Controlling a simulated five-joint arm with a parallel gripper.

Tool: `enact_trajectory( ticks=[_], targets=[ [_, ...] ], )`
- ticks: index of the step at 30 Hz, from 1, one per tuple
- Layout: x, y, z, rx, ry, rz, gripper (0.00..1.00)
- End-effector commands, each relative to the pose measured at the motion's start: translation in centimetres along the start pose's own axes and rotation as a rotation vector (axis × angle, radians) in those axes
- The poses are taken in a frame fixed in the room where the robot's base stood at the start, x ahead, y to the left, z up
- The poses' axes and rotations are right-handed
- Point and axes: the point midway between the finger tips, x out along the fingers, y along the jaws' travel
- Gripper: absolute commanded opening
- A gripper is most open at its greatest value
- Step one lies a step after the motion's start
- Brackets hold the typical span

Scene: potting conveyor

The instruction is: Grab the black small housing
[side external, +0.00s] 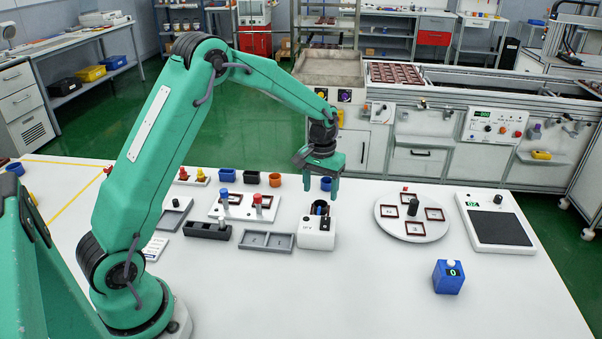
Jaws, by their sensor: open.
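A small black square housing (251,177) stands upright at the back of the white table, in a row between a blue square housing (227,174) and a round orange-red cup (275,180). My gripper (321,193) points down with its fingers apart, and nothing is seen held in it. It is to the right of the black housing, above a white device (316,238) with a dark opening. A blue round cup (326,184) shows between the fingers; I cannot tell its exact depth from them.
Left of the device lie a grey two-part tray (266,248), a black block with holes (207,231) and a white plate with posts (230,209). To the right are a round turntable (394,230), a scale (497,228) and a blue box (448,277). The front table is clear.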

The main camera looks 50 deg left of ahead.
Motion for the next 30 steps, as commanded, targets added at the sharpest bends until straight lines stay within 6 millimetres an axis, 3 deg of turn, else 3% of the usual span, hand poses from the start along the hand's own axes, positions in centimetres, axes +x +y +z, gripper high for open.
enact_trajectory(
  ticks=[15,30],
  targets=[
    [4.8,0.0,0.0,0.000,-0.002,-0.001,0.61],
    [5.0,0.0,-0.1,0.000,-0.001,0.000,0.61]
  ],
)
